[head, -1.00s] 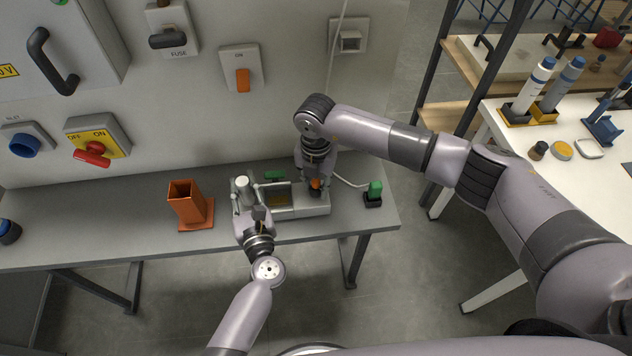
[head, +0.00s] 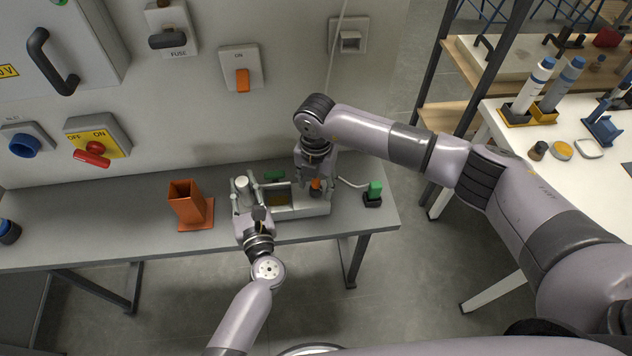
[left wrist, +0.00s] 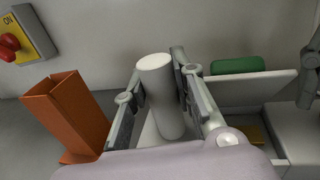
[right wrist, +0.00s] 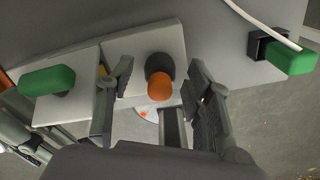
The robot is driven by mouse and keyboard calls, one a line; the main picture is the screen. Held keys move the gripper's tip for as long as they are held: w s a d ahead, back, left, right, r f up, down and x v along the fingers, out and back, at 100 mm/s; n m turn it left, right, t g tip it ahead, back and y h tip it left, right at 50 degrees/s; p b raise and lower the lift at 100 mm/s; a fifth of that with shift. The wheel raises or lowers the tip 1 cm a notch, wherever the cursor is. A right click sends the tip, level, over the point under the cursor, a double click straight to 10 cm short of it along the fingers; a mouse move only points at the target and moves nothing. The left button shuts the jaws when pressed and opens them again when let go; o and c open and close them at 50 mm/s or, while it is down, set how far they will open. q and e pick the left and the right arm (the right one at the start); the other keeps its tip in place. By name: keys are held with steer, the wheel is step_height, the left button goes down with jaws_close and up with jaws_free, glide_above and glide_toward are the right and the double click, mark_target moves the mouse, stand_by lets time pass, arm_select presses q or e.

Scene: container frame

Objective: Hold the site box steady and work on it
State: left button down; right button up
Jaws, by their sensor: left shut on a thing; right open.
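The site box (head: 317,207) is a light grey, low box on the grey bench in the head view, with an open compartment in its middle. My left gripper (head: 245,192) is shut on the upright pale cylinder (left wrist: 158,85) at the box's left end, one finger on each side. An orange-topped dark knob (right wrist: 160,86) stands at the box's right end. My right gripper (right wrist: 160,100) is open around the knob, fingers apart from it on both sides. A green part (right wrist: 47,80) shows at the box in the right wrist view.
An orange holder (head: 188,205) stands on the bench (head: 100,212) left of the box. A green plug (head: 375,188) in a black socket, with a white cable, sits to the right. The wall panel with switches rises behind. A white table (head: 570,175) stands at the right.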

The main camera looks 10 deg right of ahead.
step_height(320, 180, up, 12)
stand_by(0.7)
arm_select(q)
steer(key=c, duration=1.3)
jaws_free()
